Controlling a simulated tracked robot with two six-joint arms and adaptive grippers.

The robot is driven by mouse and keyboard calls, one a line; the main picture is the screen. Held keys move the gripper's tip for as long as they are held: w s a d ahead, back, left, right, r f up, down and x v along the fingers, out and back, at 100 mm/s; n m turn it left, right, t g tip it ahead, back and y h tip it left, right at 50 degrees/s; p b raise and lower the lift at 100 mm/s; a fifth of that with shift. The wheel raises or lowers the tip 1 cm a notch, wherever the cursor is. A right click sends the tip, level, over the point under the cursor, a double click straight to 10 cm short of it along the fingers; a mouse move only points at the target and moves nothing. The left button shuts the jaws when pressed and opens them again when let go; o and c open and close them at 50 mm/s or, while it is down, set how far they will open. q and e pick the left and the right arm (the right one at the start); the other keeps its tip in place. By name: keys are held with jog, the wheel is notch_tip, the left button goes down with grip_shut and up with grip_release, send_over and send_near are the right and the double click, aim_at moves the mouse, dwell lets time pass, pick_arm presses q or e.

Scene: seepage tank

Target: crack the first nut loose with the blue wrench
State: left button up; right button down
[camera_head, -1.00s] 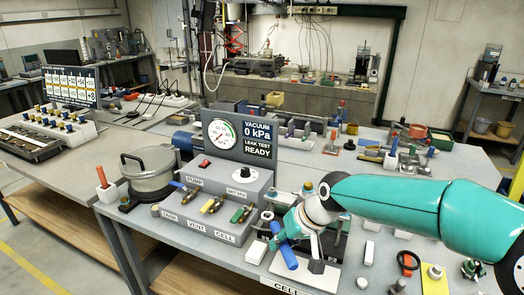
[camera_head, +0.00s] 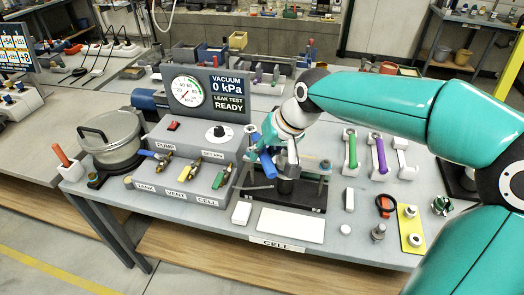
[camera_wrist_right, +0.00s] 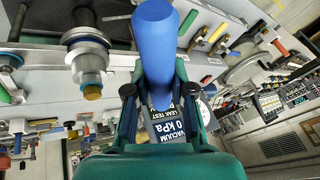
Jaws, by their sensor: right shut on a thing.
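The blue wrench handle (camera_head: 268,162) is held in my right gripper (camera_head: 276,143), above the left part of the cell. In the right wrist view the handle (camera_wrist_right: 157,45) rises between the two dark fingers of the gripper (camera_wrist_right: 160,92), which are shut on it. The wrench's working end cannot be made out clearly. The cell has a dark base plate (camera_head: 312,203) with upright posts and a grey cylinder (camera_head: 288,186). A threaded post with a silver nut (camera_wrist_right: 88,58) and brass tip shows left of the handle in the wrist view. I cannot tell whether the wrench touches a nut. My left gripper is out of view.
The valve box (camera_head: 192,172) and gauge panel (camera_head: 208,92) stand left of the cell. A silver pot (camera_head: 112,138) is farther left. Green (camera_head: 350,150) and purple (camera_head: 378,152) handled tools lie to the right. A white pad (camera_head: 290,225) lies in front of the cell.

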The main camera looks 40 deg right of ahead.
jog(key=shift+f+b, duration=2.15)
jog(key=shift+f, duration=0.55)
jog(key=shift+s, duration=0.1)
jog(key=shift+f, duration=0.1)
jog(key=shift+f+b, duration=0.35)
jog(key=shift+b, duration=0.15)
jog(key=shift+f+b, duration=0.5)
jog(key=shift+f, duration=0.05)
jog(key=shift+s+d+n+g+y, duration=0.15)
jog(key=shift+d+n+y, duration=0.1)
jog(key=shift+d+n, duration=0.4)
jog(key=shift+s+d+n+g+y, duration=0.15)
jog(key=shift+d+n+y, duration=0.1)
jog(key=shift+d+n, duration=0.35)
jog(key=shift+w+d, duration=0.1)
